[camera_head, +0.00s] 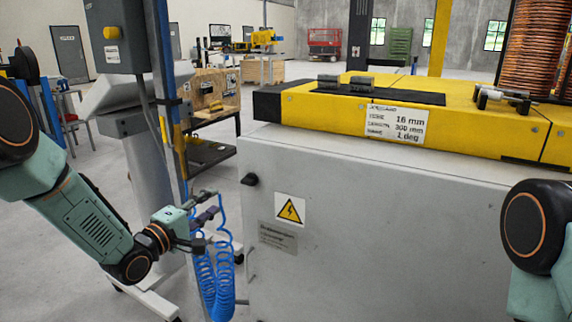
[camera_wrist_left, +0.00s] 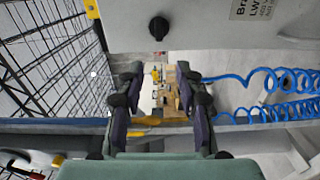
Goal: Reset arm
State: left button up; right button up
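My left arm comes in from the left in the head view. Its gripper (camera_head: 207,213) hangs in front of the grey machine cabinet's left side, near a coiled blue air hose (camera_head: 213,272). In the left wrist view my left gripper (camera_wrist_left: 163,78) has its two dark fingers apart with nothing between them. The blue hose (camera_wrist_left: 275,82) shows to the right of the fingers there. Of my right arm, only a dark joint and a green link show at the right edge of the head view. The right gripper is out of the picture.
The grey cabinet (camera_head: 350,215) carries a yellow machine top (camera_head: 465,125) with a 16 mm, 1 deg label (camera_head: 396,122). Copper coils (camera_head: 535,50) stand at the back right. A blue post (camera_head: 165,80) and a workbench (camera_head: 212,92) stand to the left.

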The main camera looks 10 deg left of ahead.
pick_arm(q)
jog(key=s+d+f+m+g+y, duration=0.15)
jog(key=s+f+m+g, duration=0.3)
jog(key=s+f, duration=0.5)
jog(key=s+d+f+m+g+y, duration=0.1)
jog(key=s+f+m+g+y, duration=0.3)
jog(key=s+f, duration=0.55)
jog(key=s+d+f+m+g, duration=0.1)
jog(key=s+f+g, duration=0.3)
jog(key=s, duration=0.9)
jog(key=s+d+f+m+g, duration=0.1)
jog(key=s+f+m+g, duration=0.3)
jog(key=s, duration=1)
jog(key=shift+s+d+f+y, duration=0.15)
jog(key=shift+f+y, duration=0.2)
jog(key=shift+f, duration=0.5)
jog(key=shift+g, duration=0.25)
